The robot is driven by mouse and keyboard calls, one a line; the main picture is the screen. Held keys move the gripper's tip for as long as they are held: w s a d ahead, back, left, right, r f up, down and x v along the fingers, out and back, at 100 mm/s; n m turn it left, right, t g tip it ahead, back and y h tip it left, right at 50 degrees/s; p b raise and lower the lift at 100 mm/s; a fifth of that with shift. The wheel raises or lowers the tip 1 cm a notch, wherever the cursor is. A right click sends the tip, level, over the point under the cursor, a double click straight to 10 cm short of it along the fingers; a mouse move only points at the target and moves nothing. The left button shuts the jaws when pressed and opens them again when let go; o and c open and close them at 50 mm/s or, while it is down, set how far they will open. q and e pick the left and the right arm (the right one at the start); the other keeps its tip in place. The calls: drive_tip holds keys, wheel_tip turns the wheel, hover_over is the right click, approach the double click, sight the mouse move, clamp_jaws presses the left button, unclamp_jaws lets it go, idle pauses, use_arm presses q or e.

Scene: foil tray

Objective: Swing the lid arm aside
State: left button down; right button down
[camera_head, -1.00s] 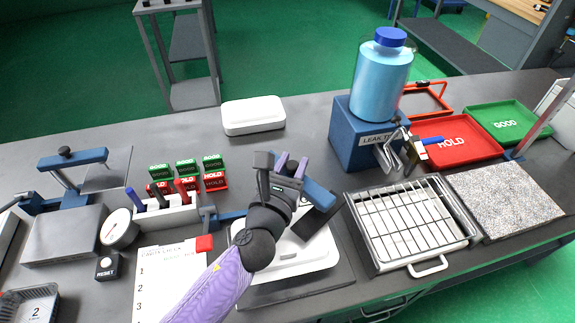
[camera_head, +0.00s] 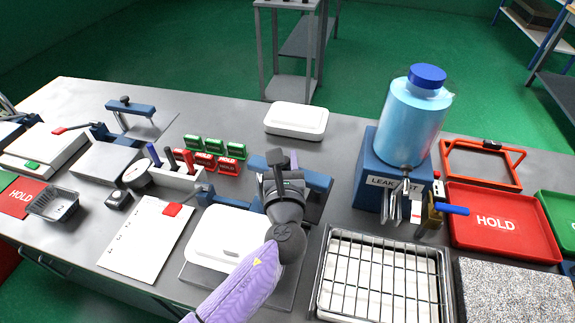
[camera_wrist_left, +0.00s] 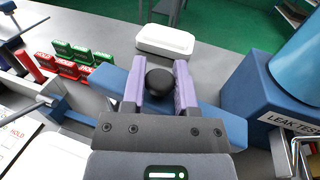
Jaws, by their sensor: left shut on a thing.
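The lid arm (camera_head: 318,181) is a blue bar with a black knob, standing above the back right of a white lidded tray (camera_head: 215,238). My left gripper (camera_head: 283,160) is at the bar, shut on its black knob. In the left wrist view the knob (camera_wrist_left: 160,80) sits between the two purple fingers (camera_wrist_left: 160,88), and the blue bar (camera_wrist_left: 222,122) runs crosswise beneath them. My gripper and forearm hide part of the bar and the tray. My right gripper is not in view.
A blue leak-test box (camera_head: 368,188) with a blue bottle stands close to the right. A wire rack (camera_head: 385,280) is at front right. HOLD and GOOD blocks (camera_head: 205,162) and a pen holder (camera_head: 180,178) are to the left. A white closed box (camera_head: 296,121) lies behind.

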use_arm(q)
drive_tip(key=shift+w+d+n+y, duration=0.1)
drive_tip(key=shift+w+n+y, duration=0.2)
drive_tip(key=shift+n+y, duration=0.5)
drive_tip(key=shift+r+y, duration=0.1)
drive_tip(key=shift+y, duration=0.2)
drive_tip(key=shift+c, duration=2.1)
unclamp_jaws()
drive_tip(key=shift+w, duration=0.1)
